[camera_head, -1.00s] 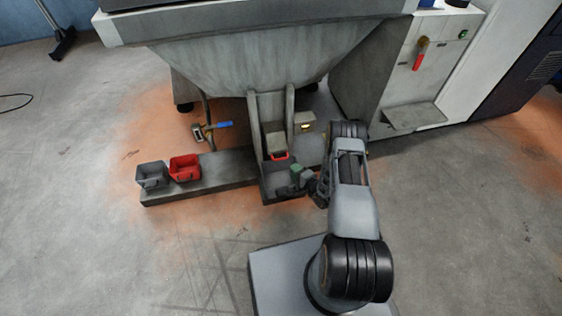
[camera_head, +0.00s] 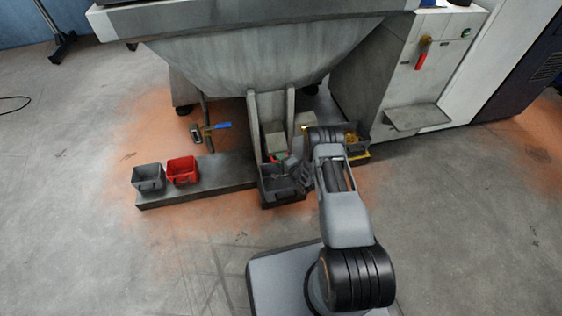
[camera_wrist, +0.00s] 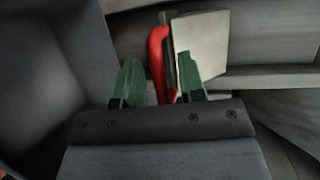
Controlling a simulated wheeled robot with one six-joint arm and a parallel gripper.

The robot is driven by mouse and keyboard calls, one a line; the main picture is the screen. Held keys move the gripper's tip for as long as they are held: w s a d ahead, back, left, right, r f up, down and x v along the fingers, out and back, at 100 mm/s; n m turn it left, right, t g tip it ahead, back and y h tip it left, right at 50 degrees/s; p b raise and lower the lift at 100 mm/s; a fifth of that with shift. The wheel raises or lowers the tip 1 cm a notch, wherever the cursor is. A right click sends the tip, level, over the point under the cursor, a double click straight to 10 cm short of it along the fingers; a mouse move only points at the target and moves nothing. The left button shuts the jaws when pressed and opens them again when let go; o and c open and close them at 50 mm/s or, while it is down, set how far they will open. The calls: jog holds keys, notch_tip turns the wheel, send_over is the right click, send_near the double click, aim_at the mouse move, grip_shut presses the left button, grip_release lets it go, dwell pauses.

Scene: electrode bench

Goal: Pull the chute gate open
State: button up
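The chute gate (camera_head: 273,128) is a pale plate between two upright rails under the hopper, with a red handle (camera_head: 272,159) at its lower edge. In the wrist view the red handle (camera_wrist: 157,60) stands upright beside the pale plate (camera_wrist: 203,47). My gripper (camera_wrist: 159,80) has two green fingertips, set apart, with the handle in the gap between them. Gaps show beside the handle, so the gripper looks open; any contact is unclear. In the head view my arm partly hides the fingers.
A dark grey bin (camera_head: 283,196) sits below the chute. A grey bin (camera_head: 148,178) and a red bin (camera_head: 182,171) stand on the ledge at left.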

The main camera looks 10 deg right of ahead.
grip_shut()
dwell(0.4)
jog(key=s+p, duration=0.2)
jog(key=s, duration=0.4)
jog(key=shift+s, duration=0.2)
grip_release()
jog(key=p+v, duration=0.4)
jog(key=v, duration=1)
